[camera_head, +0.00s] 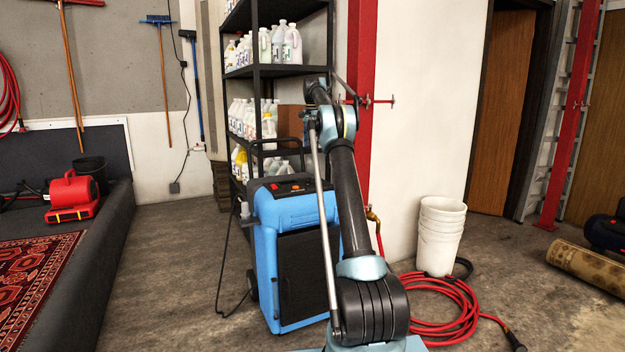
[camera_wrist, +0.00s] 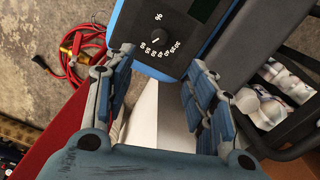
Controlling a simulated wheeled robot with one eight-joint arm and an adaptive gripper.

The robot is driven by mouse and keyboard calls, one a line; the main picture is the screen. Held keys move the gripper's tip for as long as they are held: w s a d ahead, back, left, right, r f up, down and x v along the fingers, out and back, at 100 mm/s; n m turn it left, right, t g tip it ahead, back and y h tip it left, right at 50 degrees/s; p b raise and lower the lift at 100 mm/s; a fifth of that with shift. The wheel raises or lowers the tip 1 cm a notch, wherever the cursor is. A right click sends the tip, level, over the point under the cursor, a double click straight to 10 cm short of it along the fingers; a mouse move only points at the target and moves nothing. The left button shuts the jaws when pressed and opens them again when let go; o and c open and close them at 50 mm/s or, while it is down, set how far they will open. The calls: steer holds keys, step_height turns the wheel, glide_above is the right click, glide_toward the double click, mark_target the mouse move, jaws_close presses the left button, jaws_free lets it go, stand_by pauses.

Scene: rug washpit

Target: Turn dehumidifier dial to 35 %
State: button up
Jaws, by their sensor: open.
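The blue dehumidifier (camera_head: 266,235) stands on the floor in front of the shelf, with a black front panel and a control panel on top. In the wrist view its dial (camera_wrist: 153,36) is a round black knob with a small white pointer mark, on a dark panel (camera_wrist: 188,22). White scale numbers run along the dial's lower side and a % sign sits above it. The numbers are too small to read surely. My gripper (camera_wrist: 161,62) is open and empty, its fingers apart below the dial in the picture. In the head view the gripper cannot be made out.
A black shelf (camera_head: 277,71) with white bottles stands close behind the dehumidifier, whose black handle (camera_head: 277,142) rises at the back. A red post (camera_head: 361,60), red hose (camera_head: 455,310) and white buckets (camera_head: 441,235) are to the right. The floor (camera_head: 170,270) at left is clear.

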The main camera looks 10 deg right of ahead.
mark_target(312, 180)
step_height(312, 180, down, 17)
stand_by(0.7)
steer(key=shift+c, duration=0.3)
steer(key=c, duration=1)
steer(key=shift+a, duration=0.25)
steer(key=shift+d, duration=0.2)
